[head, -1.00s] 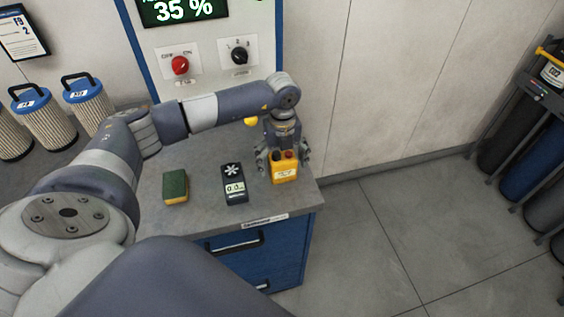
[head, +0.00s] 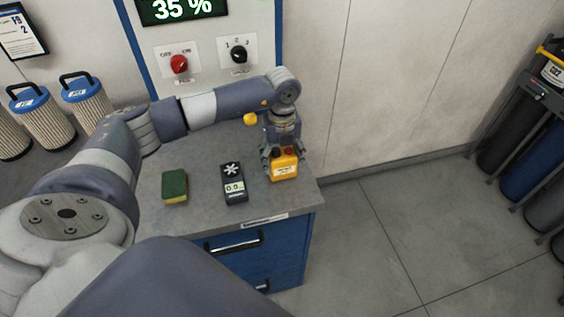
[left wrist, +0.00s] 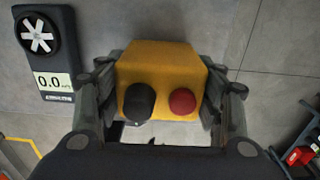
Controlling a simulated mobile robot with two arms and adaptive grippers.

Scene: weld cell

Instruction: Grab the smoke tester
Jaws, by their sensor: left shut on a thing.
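The smoke tester looks to be the yellow box (head: 284,171) with a white label and a dark and a red knob on top. It stands near the right end of the grey bench top. My left gripper (head: 283,158) is over it from above, shut on its two sides. In the left wrist view the yellow box (left wrist: 160,66) sits between the fingers of my left gripper (left wrist: 160,95), with the black and red knobs towards me. I cannot tell whether its base touches the bench. My right gripper is not in view.
A dark meter (head: 234,184) with a fan symbol and a green-yellow sponge (head: 174,186) lie left of the box on the bench (head: 205,207). A wall panel (head: 208,60) with a red and a black knob stands behind. Filter cartridges (head: 90,101) stand at left.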

